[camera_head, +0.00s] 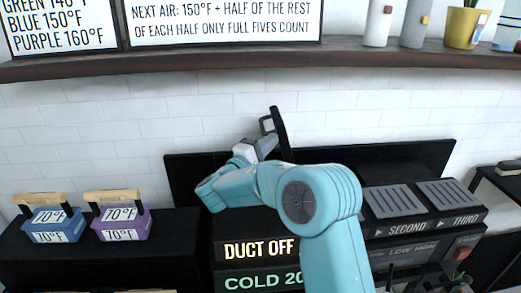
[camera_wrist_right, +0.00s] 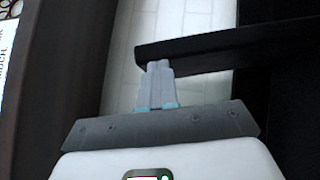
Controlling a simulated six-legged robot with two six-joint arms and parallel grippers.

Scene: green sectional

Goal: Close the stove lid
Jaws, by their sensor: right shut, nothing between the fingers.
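The stove (camera_head: 255,222) is a dark unit with glowing text reading "DUCT OFF" and "COLD 20" on its front. A narrow black panel, which looks like the raised stove lid (camera_head: 281,132), stands nearly upright and edge-on, with a grey handle-like loop at its upper left. My right gripper (camera_head: 268,143) is at the panel's left side, its fingers together and empty. In the right wrist view, the fingertips (camera_wrist_right: 158,66) are at the black bar-like edge (camera_wrist_right: 215,48); I cannot tell whether they touch. My teal right arm hides much of the stove top. My left gripper is out of view.
A blue box (camera_head: 54,225) and a purple box (camera_head: 121,222) with wooden handles stand on the left counter. Black panels (camera_head: 400,160) stand along the white brick wall. A wooden shelf (camera_head: 230,62) crosses above. Vented units (camera_head: 450,193) sit on the right.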

